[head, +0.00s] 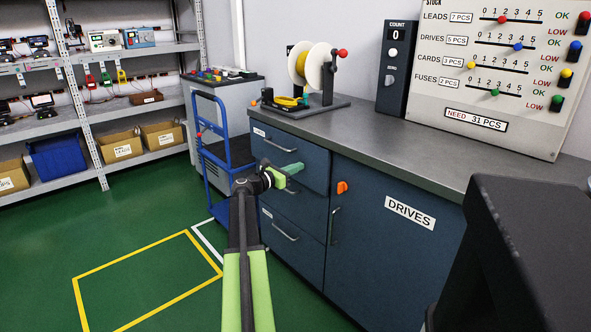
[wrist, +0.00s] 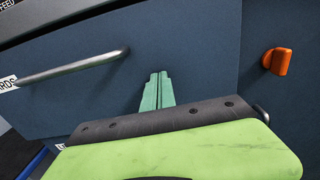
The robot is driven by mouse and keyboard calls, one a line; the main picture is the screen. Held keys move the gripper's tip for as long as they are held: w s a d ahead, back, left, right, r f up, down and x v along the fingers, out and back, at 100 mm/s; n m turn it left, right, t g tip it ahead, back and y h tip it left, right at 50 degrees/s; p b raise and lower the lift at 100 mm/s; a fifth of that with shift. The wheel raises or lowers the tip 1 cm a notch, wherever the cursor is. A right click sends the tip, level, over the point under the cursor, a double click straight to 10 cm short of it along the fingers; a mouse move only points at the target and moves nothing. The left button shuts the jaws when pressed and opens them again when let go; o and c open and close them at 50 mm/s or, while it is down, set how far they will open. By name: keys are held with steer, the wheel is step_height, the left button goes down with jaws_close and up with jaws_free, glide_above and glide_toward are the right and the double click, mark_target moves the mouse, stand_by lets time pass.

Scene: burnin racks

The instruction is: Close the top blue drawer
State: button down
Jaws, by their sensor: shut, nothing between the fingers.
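The top blue drawer (head: 312,156) is at the upper left of the blue cabinet, under the counter. Its front looks to stand slightly proud of the drawers below; how far is hard to tell. Its bar handle (head: 279,143) shows, and in the wrist view the handle (wrist: 70,68) lies left of my fingers. My gripper (head: 299,167) is shut and empty, its green fingers pointing at the right part of the drawer front. In the wrist view my fingertips (wrist: 158,74) overlap the drawer front (wrist: 200,50); whether they touch it I cannot tell.
Lower drawers (head: 300,262) sit below, partly behind my arm. Right of them is a door labelled DRIVES (head: 375,255) with an orange latch (head: 342,187). A spool stand (head: 327,85) is on the counter (head: 385,140). A blue cart (head: 214,150) stands left; green floor (head: 120,235) is open there.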

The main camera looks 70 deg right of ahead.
steer(key=x, duration=0.2)
steer(key=shift+s+d+r, duration=0.15)
steer(key=shift+s+d, duration=0.05)
steer(key=shift+d, duration=0.05)
steer(key=v, duration=1.4)
steer(key=shift+a, duration=0.3)
steer(key=shift+w, duration=0.1)
